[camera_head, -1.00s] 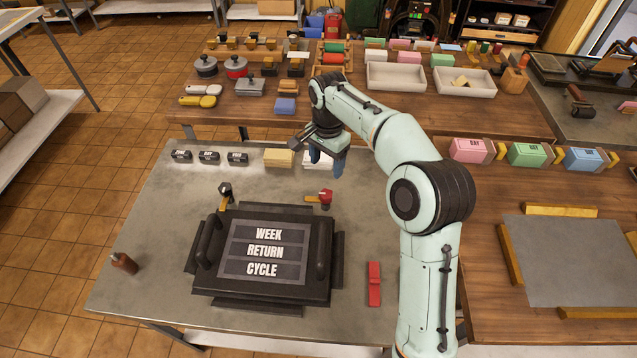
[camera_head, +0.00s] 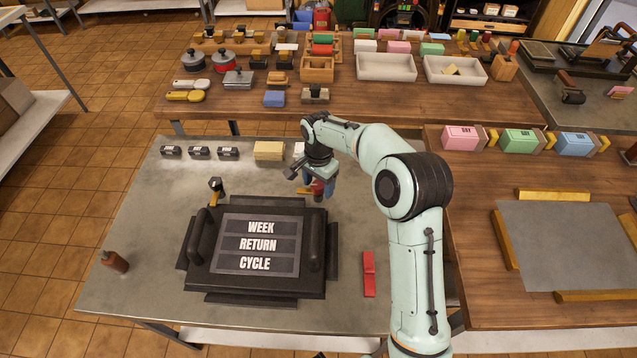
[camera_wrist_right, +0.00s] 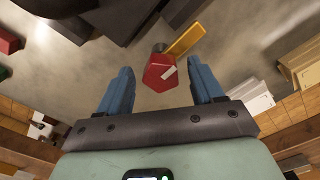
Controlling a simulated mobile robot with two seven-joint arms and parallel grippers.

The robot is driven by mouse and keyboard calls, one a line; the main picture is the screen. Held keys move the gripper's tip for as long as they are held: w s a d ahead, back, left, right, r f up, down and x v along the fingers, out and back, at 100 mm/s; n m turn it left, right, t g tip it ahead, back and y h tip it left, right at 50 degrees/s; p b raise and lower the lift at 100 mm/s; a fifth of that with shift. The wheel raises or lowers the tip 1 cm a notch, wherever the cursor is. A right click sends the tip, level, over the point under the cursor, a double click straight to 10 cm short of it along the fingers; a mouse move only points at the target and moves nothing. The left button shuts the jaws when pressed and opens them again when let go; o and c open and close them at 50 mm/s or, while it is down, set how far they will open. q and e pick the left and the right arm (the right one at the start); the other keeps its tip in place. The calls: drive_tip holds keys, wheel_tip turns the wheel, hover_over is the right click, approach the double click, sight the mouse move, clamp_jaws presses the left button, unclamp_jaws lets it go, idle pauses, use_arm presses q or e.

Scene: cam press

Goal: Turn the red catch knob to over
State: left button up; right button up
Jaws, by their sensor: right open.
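The red catch knob (camera_head: 318,188) stands at the back right corner of the black press frame (camera_head: 190,262), partly covered by my right gripper. In the right wrist view the red knob (camera_wrist_right: 160,74) has a pale mark on its top, and a yellow tab (camera_wrist_right: 186,38) sticks out beside it. My right gripper (camera_head: 313,183) is above the knob with its fingers pointing down. In the wrist view its blue fingers (camera_wrist_right: 160,70) are apart, one on each side of the knob, with visible gaps. My left gripper is not in view.
The press plate (camera_head: 228,263) reads WEEK, RETURN, CYCLE. A black knob with a yellow tab (camera_head: 215,187) stands at its back left. A tan block (camera_head: 269,150) sits behind.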

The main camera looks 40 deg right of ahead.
drive_tip(key=c, duration=1.1)
drive_tip(key=shift+o, duration=0.2)
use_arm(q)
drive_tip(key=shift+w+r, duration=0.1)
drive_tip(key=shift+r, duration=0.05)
use_arm(e)
drive_tip(key=shift+n, duration=0.4)
drive_tip(key=n+p, duration=0.1)
drive_tip(key=n, duration=0.2)
drive_tip(key=shift+r+n, duration=0.1)
drive_tip(key=shift+n, duration=0.3)
drive_tip(key=n+p, duration=0.1)
drive_tip(key=n, duration=0.3)
drive_tip(key=n+p, duration=0.1)
drive_tip(key=n, duration=0.4)
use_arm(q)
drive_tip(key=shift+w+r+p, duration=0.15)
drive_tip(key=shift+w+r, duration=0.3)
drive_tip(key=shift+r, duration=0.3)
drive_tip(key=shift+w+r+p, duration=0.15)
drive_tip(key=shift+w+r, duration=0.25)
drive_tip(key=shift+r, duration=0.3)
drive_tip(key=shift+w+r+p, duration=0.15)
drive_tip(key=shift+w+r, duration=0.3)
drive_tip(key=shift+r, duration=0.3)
use_arm(e)
drive_tip(key=shift+w+n, duration=0.1)
drive_tip(key=shift+n, duration=1.9)
